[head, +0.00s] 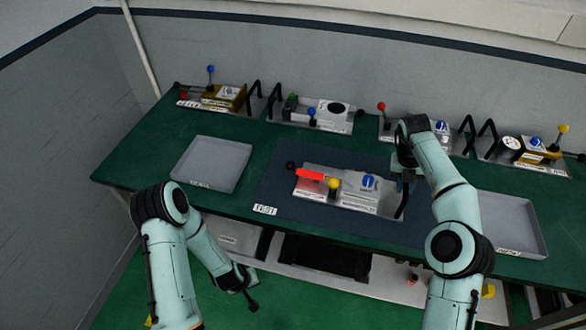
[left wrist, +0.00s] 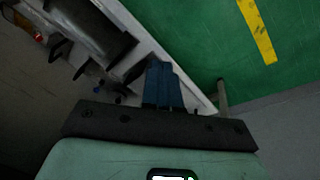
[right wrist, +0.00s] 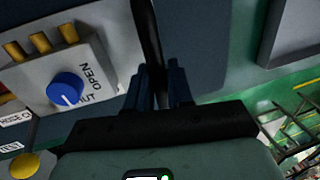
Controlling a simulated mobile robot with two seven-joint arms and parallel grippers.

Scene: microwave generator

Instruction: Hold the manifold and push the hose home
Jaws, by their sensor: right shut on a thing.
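The unit on the blue mat has a grey manifold block (head: 368,192) with a blue knob (right wrist: 66,89), marked OPEN, and brass stubs (right wrist: 40,42) in the right wrist view. A black bar (head: 402,206), like a handle, stands at the unit's right end. My right gripper (head: 405,180) is shut on this bar, which runs between its fingers in the right wrist view (right wrist: 160,85). A bright red-orange piece (head: 309,175) lies at the unit's left; I cannot tell whether it is the hose. My left gripper (left wrist: 165,85) is shut and empty, low before the bench (head: 250,298).
An empty grey tray (head: 212,163) lies left of the mat (head: 275,195), another tray (head: 515,225) right of it. Several similar units with knobs and black handles line the back, such as one with a black dial (head: 335,108). A shelf (head: 320,262) sits below the bench.

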